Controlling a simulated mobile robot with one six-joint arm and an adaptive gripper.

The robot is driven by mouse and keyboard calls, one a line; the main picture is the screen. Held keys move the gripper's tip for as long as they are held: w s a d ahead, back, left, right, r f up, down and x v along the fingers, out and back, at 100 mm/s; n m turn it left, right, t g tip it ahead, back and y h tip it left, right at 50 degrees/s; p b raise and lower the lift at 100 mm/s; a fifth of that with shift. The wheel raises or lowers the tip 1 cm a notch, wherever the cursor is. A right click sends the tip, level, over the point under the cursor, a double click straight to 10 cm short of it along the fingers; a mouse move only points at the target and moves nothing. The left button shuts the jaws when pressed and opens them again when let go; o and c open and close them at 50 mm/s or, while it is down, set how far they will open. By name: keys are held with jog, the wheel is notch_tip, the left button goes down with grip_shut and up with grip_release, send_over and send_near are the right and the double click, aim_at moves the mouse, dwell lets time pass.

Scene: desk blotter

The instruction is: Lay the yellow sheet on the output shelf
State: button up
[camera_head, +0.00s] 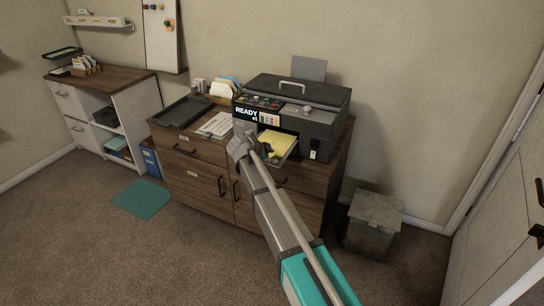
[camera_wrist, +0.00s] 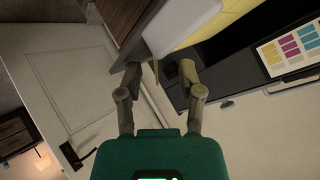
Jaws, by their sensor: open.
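The yellow sheet (camera_head: 277,142) lies on the grey shelf (camera_head: 291,151) that juts from the front of the dark printer (camera_head: 322,122). My gripper (camera_head: 240,146) is at the left front of that shelf, beside the sheet, with my arm crossing in front of the cabinet. In the wrist view my gripper (camera_wrist: 160,72) has its two fingers spread with nothing between them. A yellow strip, which looks like the sheet (camera_wrist: 204,27), shows beyond the fingers at the top, partly covered by a pale rounded part. I cannot tell whether a finger touches the shelf.
The printer's display reads READY. A black tray (camera_head: 184,111), a printed paper (camera_head: 215,125) and a file holder (camera_head: 223,90) share the cabinet top (camera_head: 202,139). A grey bin (camera_head: 372,222) stands on the floor to the right. A teal mat (camera_head: 142,198) lies on the carpet.

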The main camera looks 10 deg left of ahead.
jog(key=shift+r, duration=0.2)
notch_tip(320, 180, up, 2)
jog(key=shift+s+r+p, duration=0.1)
jog(key=shift+p, duration=1.05)
jog(key=s+a+r+p, duration=0.2)
jog(key=s+a+p, duration=0.1)
jog(key=s, duration=0.5)
jog(key=shift+s+r, duration=0.2)
jog(key=shift+r, duration=0.2)
jog(key=shift+d, duration=0.1)
